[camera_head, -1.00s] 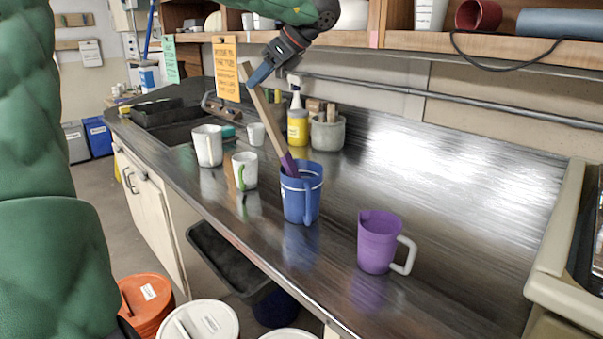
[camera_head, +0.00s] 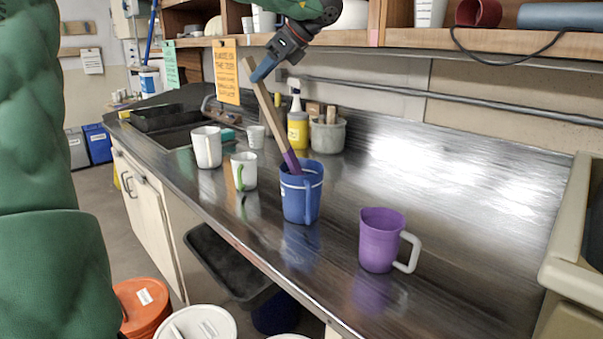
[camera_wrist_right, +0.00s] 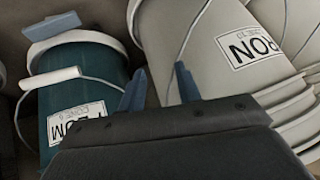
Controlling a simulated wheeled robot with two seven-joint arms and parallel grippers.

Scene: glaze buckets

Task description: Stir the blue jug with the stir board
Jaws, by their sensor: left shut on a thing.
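The blue jug (camera_head: 301,196) stands upright on the dark counter. The stir board (camera_head: 271,118), a tan wooden strip with a purple lower part, leans in it, tilted with its top to the left. Its lower end is hidden inside the jug. My left gripper (camera_head: 259,73) is shut on the board near its top, well above the jug rim. My right gripper (camera_wrist_right: 157,84) shows in the right wrist view, with its two blue fingers apart and nothing between them. It is over buckets, away from the jug.
A purple jug (camera_head: 380,241) stands to the right of the blue jug. White mugs (camera_head: 207,148), a yellow spray bottle (camera_head: 298,129) and a grey pot (camera_head: 327,134) stand left and behind. The counter's right part is clear. A teal bucket (camera_wrist_right: 82,85) and white buckets (camera_wrist_right: 215,60) are near my right gripper.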

